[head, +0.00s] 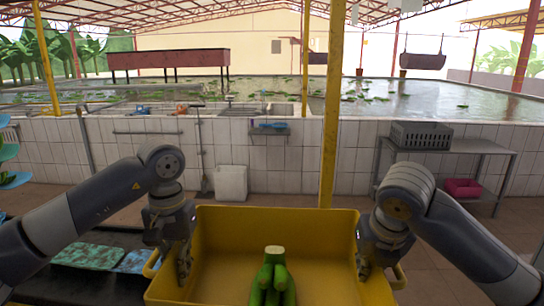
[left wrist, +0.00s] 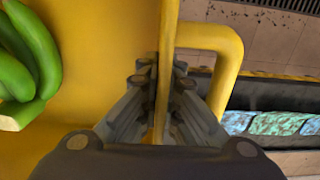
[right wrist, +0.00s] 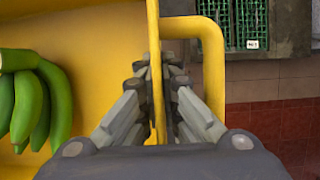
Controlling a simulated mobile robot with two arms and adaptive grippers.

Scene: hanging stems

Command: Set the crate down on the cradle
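The yellow crate (head: 280,222) is in front of me in the head view, with a bunch of green bananas (head: 273,278) inside. My left gripper (head: 182,270) is at the crate's left wall, and my right gripper (head: 364,265) is at its right wall. In the left wrist view the fingers (left wrist: 160,100) close on the yellow rim beside the left handle (left wrist: 235,50). In the right wrist view the fingers (right wrist: 155,95) close on the rim beside the right handle (right wrist: 215,60). The cradle cannot be made out; what lies under the crate is hidden.
A dark surface with patterned green and blue pads (head: 88,257) lies left of the crate. A yellow post (head: 331,110) stands just behind the crate. A metal table (head: 455,146) with a grey crate (head: 420,135) stands at the back right. A white tiled wall (head: 345,160) runs behind.

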